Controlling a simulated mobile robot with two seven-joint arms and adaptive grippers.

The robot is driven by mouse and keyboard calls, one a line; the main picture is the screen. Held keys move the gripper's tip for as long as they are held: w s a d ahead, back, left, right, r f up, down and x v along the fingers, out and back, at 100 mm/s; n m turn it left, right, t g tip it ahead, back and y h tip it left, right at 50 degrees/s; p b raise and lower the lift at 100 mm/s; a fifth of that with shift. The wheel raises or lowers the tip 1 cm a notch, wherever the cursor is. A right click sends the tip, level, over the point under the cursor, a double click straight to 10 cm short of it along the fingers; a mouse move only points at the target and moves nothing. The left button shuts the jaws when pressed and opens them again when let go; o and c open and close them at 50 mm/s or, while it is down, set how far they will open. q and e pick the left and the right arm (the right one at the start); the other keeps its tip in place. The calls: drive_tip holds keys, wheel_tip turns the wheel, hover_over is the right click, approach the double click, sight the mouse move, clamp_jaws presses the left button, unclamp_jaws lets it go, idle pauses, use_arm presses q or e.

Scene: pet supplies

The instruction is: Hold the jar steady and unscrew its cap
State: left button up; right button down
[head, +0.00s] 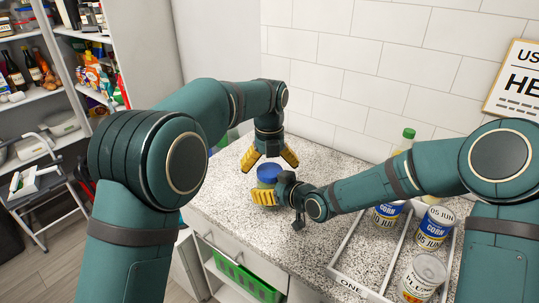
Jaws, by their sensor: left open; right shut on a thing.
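The jar (262,183) has a blue cap (269,171) and stands upright on the speckled counter (232,214). The cap sits on top of the jar. My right gripper (264,196) reaches in from the right and is shut on the jar's body; its yellow fingers and wrist hide much of the jar. My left gripper (269,161) points down just above the cap with its yellow fingers spread open. I cannot tell whether any finger touches the cap.
A white divided tray (371,293) lies at the right with several cans, including a corn can (436,226) and a white can (424,276). A green-capped bottle (407,138) stands behind. A tiled wall (330,85) bounds the counter. A green basket (245,281) sits below.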

use_arm(q)
drive_tip(key=shift+f, duration=0.6)
drive_tip(key=c, duration=1.3)
drive_tip(key=n, duration=1.3)
drive_tip(key=shift+n, duration=0.3)
drive_tip(key=o, duration=1.3)
drive_tip(key=shift+c, duration=0.2)
drive_tip(key=shift+r, duration=0.1)
